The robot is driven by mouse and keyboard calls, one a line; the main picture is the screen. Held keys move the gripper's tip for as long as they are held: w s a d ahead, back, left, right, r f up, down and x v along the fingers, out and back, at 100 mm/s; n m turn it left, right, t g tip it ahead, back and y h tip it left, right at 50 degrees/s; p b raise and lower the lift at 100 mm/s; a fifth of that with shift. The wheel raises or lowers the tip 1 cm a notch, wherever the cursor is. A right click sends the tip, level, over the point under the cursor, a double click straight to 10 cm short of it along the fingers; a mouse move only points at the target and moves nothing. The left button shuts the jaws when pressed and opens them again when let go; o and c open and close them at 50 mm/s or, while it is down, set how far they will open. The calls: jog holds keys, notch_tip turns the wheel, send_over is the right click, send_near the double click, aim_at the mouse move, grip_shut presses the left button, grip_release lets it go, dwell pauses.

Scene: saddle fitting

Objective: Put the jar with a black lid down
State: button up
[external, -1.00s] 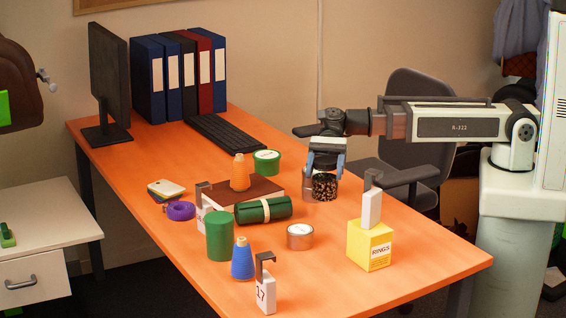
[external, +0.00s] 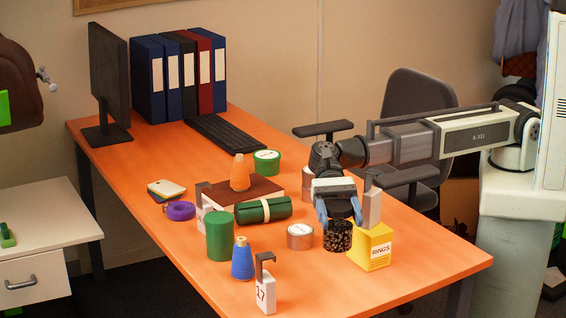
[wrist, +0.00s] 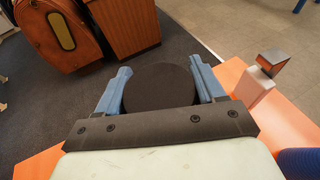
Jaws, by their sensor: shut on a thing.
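The jar with a black lid (external: 338,237) has a dark, speckled body. My gripper (external: 338,217) is shut on it from above, with a blue finger on each side. In the wrist view the round black lid (wrist: 158,88) sits between the two blue fingers (wrist: 160,90). The jar is between a silver tin (external: 300,236) on its left and a yellow box (external: 370,247) on its right, very near the box. I cannot tell whether its base touches the orange table (external: 400,283).
A blue cone (external: 242,260), a green cylinder (external: 219,236) and a hooked block marked 17 (external: 266,287) stand to the left. A green roll (external: 263,210) lies behind. The table's front right is clear.

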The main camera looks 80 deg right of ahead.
jog(key=shift+s+a, duration=0.3)
jog(key=shift+a, duration=0.2)
jog(key=shift+s+a, duration=0.25)
jog(key=shift+a, duration=0.25)
jog(key=shift+s+a, duration=0.15)
jog(key=shift+f, duration=4.95)
jog(key=shift+f, duration=0.1)
jog(key=o, duration=1.5)
jog(key=shift+c, duration=0.2)
